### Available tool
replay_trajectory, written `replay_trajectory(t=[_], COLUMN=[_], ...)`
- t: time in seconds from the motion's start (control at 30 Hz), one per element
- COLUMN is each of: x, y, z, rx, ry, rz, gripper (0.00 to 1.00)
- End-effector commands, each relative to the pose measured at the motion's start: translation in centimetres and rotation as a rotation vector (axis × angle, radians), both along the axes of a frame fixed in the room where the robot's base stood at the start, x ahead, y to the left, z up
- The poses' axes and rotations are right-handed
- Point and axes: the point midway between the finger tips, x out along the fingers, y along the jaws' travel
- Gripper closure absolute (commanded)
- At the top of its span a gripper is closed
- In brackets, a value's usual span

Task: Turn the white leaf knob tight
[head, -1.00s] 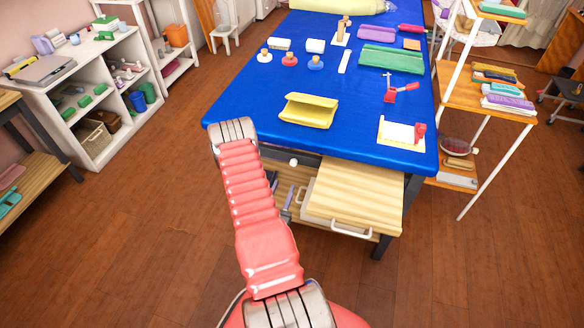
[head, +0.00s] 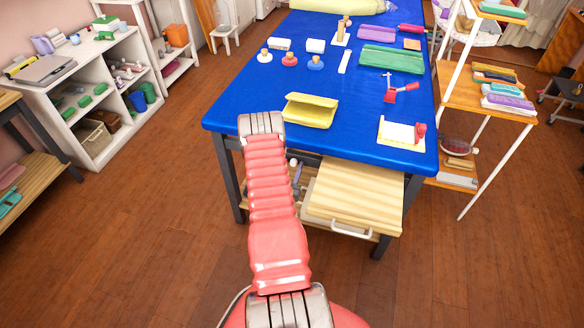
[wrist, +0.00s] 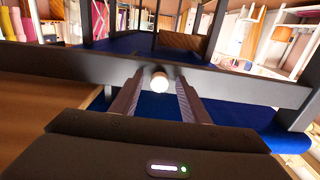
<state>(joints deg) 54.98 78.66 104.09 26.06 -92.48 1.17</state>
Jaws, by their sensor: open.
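The white leaf knob (wrist: 159,82) is a small round knob on the dark rail under the table edge. In the wrist view it shows between the two fingertips of my gripper (wrist: 160,86), with a gap on each side. My gripper is open and empty. How far the knob lies from the fingertips in depth is hard to tell. In the head view the knob (head: 293,162) shows just right of my arm, below the blue tabletop's front edge.
The blue-topped table (head: 240,100) carries a yellow folded pad (head: 309,110) and several small items. A wooden drawer or board (head: 355,195) with a white handle juts out below, right of the knob. A shelf rack (head: 485,95) stands right.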

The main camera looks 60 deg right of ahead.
Motion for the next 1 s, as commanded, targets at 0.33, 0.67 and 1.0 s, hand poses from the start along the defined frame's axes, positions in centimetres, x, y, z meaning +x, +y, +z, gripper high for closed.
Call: replay_trajectory(t=[0.33, 0.67, 1.0], x=[-0.02, -0.01, 0.00], y=[0.03, 0.03, 0.04], z=[-0.01, -0.01, -0.01], rx=[0.000, 0.000, 0.003], ry=[0.000, 0.000, -0.016], rz=[0.000, 0.000, 0.001], gripper=[0.70, 0.94, 0.99])
